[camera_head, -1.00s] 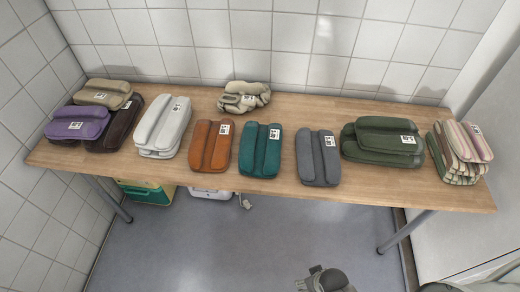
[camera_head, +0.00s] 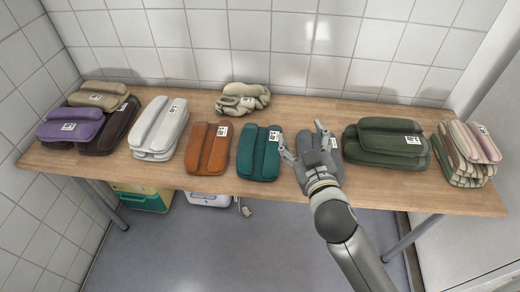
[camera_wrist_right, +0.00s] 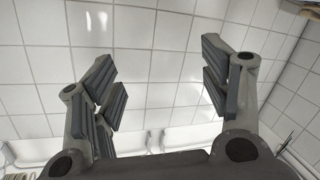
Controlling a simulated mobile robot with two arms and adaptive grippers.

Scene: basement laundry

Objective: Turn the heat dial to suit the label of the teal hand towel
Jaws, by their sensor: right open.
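No heat dial can be made out in these views. My left gripper is not in view.
A green box (camera_head: 145,201) and a white object (camera_head: 208,199) are under the table. Tiled walls stand behind and left.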

